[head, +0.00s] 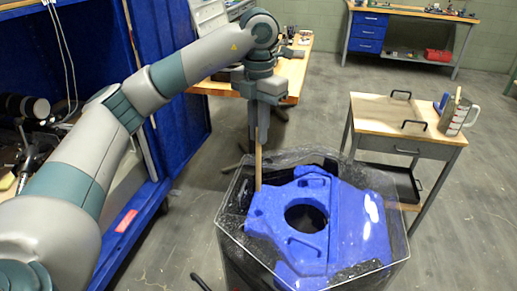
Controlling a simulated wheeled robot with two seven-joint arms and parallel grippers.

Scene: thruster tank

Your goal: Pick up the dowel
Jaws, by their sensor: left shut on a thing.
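The dowel (258,166) is a thin, light wooden rod. It hangs upright below my left gripper (257,138), which is shut on its upper part. The dowel's lower end is at the back left rim of a clear-walled tank (227,214), near a blue moulded part (338,206) with a round hole. I cannot tell whether the dowel's lower end touches the tank or the blue part. My right gripper is not in view.
A small wooden-topped cart (385,112) with black handles stands right of the tank and carries a grey jug (457,117). A workbench (410,15) with blue drawers stands at the back. A blue cabinet (178,100) is on the left. Grey floor is free at the right.

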